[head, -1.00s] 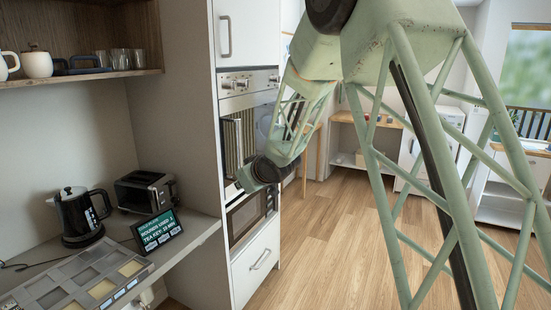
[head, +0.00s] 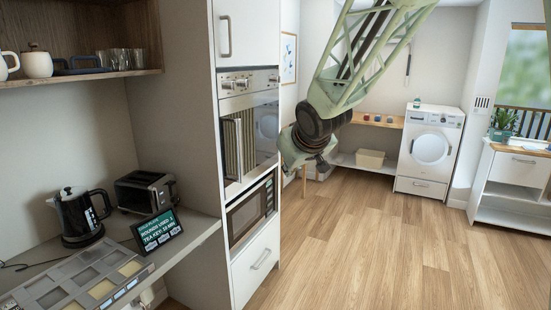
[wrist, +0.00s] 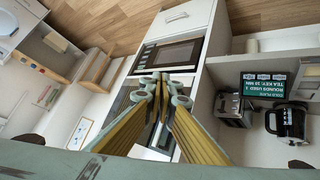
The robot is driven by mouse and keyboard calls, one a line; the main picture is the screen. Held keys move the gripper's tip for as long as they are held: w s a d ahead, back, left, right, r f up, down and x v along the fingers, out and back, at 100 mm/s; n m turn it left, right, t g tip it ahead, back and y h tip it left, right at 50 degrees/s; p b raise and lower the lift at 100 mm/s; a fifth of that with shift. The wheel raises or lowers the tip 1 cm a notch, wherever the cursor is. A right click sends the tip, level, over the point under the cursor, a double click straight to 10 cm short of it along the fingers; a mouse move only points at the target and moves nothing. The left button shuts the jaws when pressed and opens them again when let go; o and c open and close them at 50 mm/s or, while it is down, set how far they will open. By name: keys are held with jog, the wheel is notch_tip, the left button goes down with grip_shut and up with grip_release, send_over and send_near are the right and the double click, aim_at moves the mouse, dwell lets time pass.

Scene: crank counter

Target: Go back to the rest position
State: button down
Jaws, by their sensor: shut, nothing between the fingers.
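My gripper (wrist: 165,84) is in the wrist view. Its two yellow-sided fingers meet at the tips, shut with nothing between them. It hangs in free air, and the oven and microwave front shows behind it. In the head view my green lattice arm comes down from the top, right of the tall cabinet, and bends at a dark joint over the floor. I cannot make out the fingertips there.
The tall cabinet with oven (head: 249,135) and microwave (head: 251,213) stands left of my arm. The counter holds a kettle (head: 78,215), toaster (head: 146,192), small display (head: 157,231) and sectioned tray (head: 72,285). A washing machine (head: 431,148) stands at the back. The wooden floor (head: 385,250) is clear.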

jog(key=s+d+r+m+g+h, duration=0.1)
jog(key=s+d+r, duration=0.1)
jog(key=s+d, duration=0.45)
jog(key=s+d+r+m+h, duration=0.1)
jog(key=s+d+r, duration=0.15)
jog(key=s, duration=0.75)
jog(key=s+d+r+m+g, duration=0.1)
jog(key=s+d, duration=0.4)
jog(key=s, duration=0.3)
jog(key=s+d+f+m+g, duration=0.1)
jog(key=s+f, duration=0.1)
jog(key=s, duration=1.3)
jog(key=s+d+f+m+g, duration=0.1)
jog(key=s+m+g, duration=0.1)
jog(key=s, duration=1.4)
jog(key=shift+d+f, duration=0.3)
jog(key=shift+f, duration=0.05)
